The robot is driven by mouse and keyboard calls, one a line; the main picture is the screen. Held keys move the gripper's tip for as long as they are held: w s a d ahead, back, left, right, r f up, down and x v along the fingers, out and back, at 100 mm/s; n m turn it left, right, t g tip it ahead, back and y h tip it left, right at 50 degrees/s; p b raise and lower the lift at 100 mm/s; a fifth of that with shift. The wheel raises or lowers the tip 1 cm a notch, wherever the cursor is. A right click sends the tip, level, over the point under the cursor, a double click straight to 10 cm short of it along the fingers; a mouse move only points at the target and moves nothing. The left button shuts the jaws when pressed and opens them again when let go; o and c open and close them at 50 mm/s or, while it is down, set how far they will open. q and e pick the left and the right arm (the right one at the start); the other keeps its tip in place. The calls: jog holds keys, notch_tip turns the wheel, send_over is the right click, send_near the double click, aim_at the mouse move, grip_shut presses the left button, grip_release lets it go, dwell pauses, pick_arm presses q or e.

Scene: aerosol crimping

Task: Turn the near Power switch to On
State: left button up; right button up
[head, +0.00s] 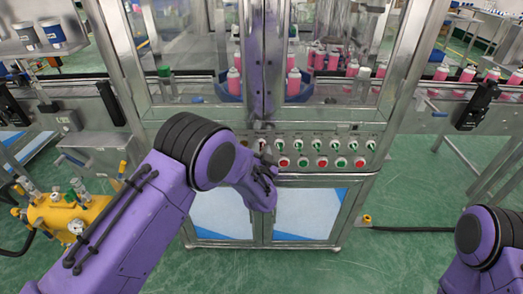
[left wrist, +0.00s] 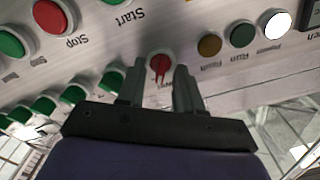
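The Power switch, a round red knob with a raised handle bar (left wrist: 160,65), is on the grey control panel (head: 320,165) in the left wrist view. Its label is upside down there and partly hidden. My left gripper (left wrist: 160,82) is open, with one finger on each side of the red knob. The fingertips are close to it; whether they touch it I cannot tell. My right gripper is out of the head view; only part of that arm shows.
A green Start button (left wrist: 118,15), a red Stop button (left wrist: 52,17) and amber (left wrist: 209,44), green (left wrist: 242,34) and bright white (left wrist: 277,23) lamps surround the switch. A glass-walled machine frame and a conveyor with pink cans (head: 293,82) stand above and behind the panel.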

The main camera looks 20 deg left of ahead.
pick_arm(q)
jog(key=p+v, duration=0.4)
jog(key=v, duration=0.6)
jog(key=shift+s, duration=0.2)
jog(key=s+a+f+n+g+h, duration=0.2)
jog(key=s+a+f+n+g, duration=0.35)
jog(key=s+f, duration=0.6)
jog(key=s+a+f+n+g, duration=0.1)
jog(key=s+a+f+g, duration=0.1)
jog(key=s, duration=0.6)
jog(key=s+a+f+n+g, duration=0.2)
jog(key=s+a+f+g, duration=0.1)
jog(key=s, duration=0.5)
jog(key=s+a+f+n+g, duration=0.1)
jog(key=s+a+f+g, duration=0.2)
jog(key=s, duration=0.6)
jog(key=shift+f+g, duration=0.2)
jog(key=shift+g, duration=0.15)
